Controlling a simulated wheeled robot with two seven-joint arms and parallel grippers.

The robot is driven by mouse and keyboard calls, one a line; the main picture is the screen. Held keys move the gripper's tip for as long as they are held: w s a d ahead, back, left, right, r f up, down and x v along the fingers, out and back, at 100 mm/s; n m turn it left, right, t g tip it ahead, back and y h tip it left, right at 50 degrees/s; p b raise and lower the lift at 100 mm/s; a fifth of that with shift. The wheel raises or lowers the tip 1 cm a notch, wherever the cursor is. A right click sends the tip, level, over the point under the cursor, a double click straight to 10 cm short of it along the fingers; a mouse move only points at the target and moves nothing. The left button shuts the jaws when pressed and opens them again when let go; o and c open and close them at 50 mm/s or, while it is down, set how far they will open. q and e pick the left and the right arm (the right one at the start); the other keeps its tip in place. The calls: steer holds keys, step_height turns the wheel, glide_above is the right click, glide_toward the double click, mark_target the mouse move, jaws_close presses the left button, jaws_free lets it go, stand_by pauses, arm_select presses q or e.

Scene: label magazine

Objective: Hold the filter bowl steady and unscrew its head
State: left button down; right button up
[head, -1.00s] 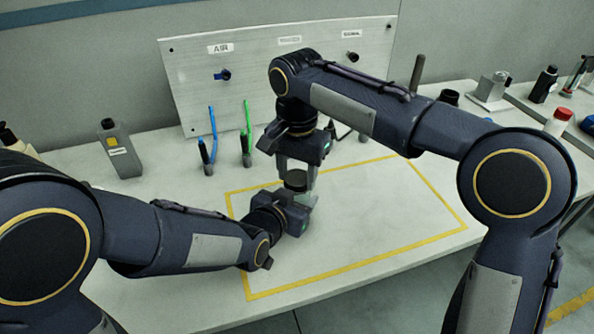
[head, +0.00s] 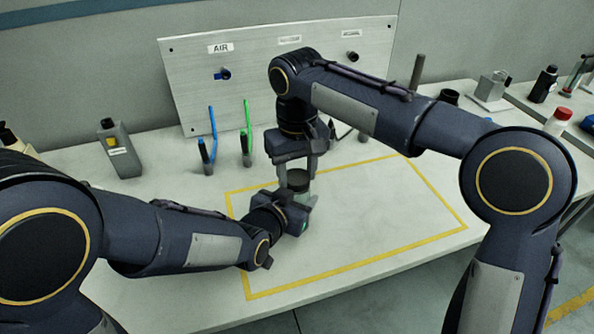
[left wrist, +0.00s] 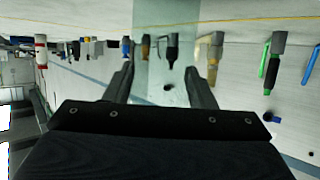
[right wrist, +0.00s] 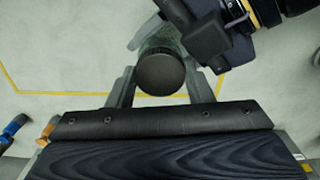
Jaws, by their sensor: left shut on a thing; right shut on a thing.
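The filter's dark round head (head: 298,181) stands upright over the taped area, and its top disc fills the gap between the fingers in the right wrist view (right wrist: 160,73). My right gripper (head: 299,170) points straight down and is shut on this head from above. The clear greenish bowl (left wrist: 150,62) is below the head. My left gripper (head: 304,199) comes in low from the side and is shut on the bowl. Its fingers straddle the bowl in the left wrist view. The fingers hide much of the bowl in the head view. I cannot see a gap at the thread.
A yellow tape rectangle (head: 350,265) marks mostly clear table. A grey bottle (head: 119,150) stands at left, with blue (head: 211,140) and green (head: 246,135) tools behind. A panel with valves (head: 270,60) stands at the back. Several items, including a red-capped bottle (head: 559,120), stand at right.

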steer(key=o, duration=1.1)
steer(key=shift+a, duration=0.15)
steer(key=shift+r, duration=0.1)
step_height(320, 180, up, 4)
steer(key=shift+r, duration=0.1)
steer(key=shift+c, duration=0.2)
step_height(320, 180, up, 3)
steer(key=m, duration=0.5)
steer(key=shift+r, duration=0.15)
steer(key=shift+c, duration=0.2)
steer(key=shift+m, duration=0.3)
step_height(320, 180, down, 8)
steer(key=shift+r, duration=0.15)
